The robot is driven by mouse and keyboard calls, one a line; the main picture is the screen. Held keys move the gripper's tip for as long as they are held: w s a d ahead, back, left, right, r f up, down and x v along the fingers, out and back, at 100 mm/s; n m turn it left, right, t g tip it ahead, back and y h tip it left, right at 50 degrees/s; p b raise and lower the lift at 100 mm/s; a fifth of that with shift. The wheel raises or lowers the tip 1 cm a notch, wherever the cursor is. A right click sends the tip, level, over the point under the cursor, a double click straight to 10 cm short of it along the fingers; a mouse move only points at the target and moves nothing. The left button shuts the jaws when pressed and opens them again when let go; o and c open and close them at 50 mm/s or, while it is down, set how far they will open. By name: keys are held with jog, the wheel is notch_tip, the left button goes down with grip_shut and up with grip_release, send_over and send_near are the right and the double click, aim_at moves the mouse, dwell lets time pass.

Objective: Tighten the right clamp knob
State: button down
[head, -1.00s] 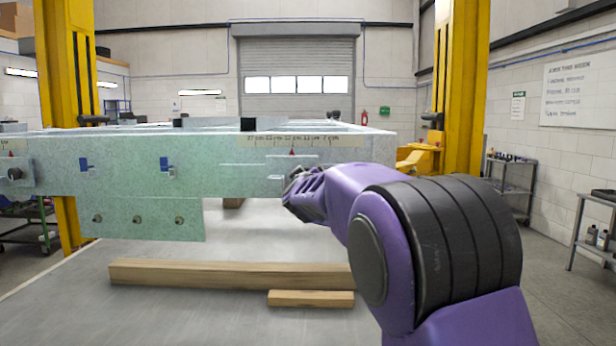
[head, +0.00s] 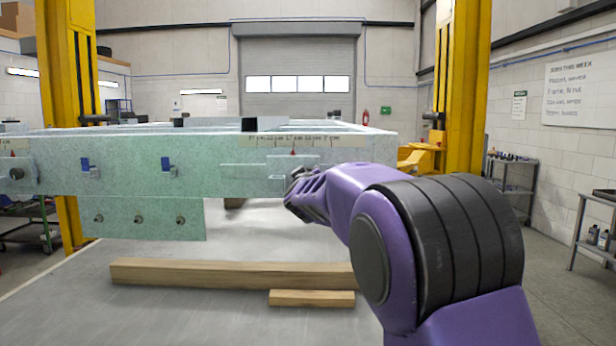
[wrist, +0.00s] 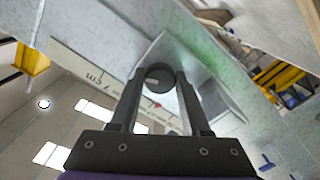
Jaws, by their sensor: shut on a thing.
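The dark round knob (wrist: 160,82) shows in the wrist view, standing out from a pale plate (wrist: 160,50) on the frame rail. My gripper (wrist: 160,73) is shut on this knob, one finger on each side. In the head view my gripper (head: 292,188) reaches the right end of the pale green rail (head: 225,172), and it hides the knob there. A small red pointer (head: 293,152) sits under the scale strip (head: 325,140) just above. It also shows in the wrist view (wrist: 157,105). Another dark knob (head: 16,174) is at the rail's far left.
Two blue-topped fittings (head: 86,165) (head: 168,165) sit on the rail's face. A hanging plate (head: 140,219) with several bolts is below. A long timber (head: 230,273) and a short timber (head: 312,298) lie on the grey deck. Yellow posts (head: 465,90) stand behind.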

jog(key=shift+m+b, duration=1.8)
jog(key=shift+m, duration=9.6)
jog(key=shift+c, duration=1.8)
grip_release()
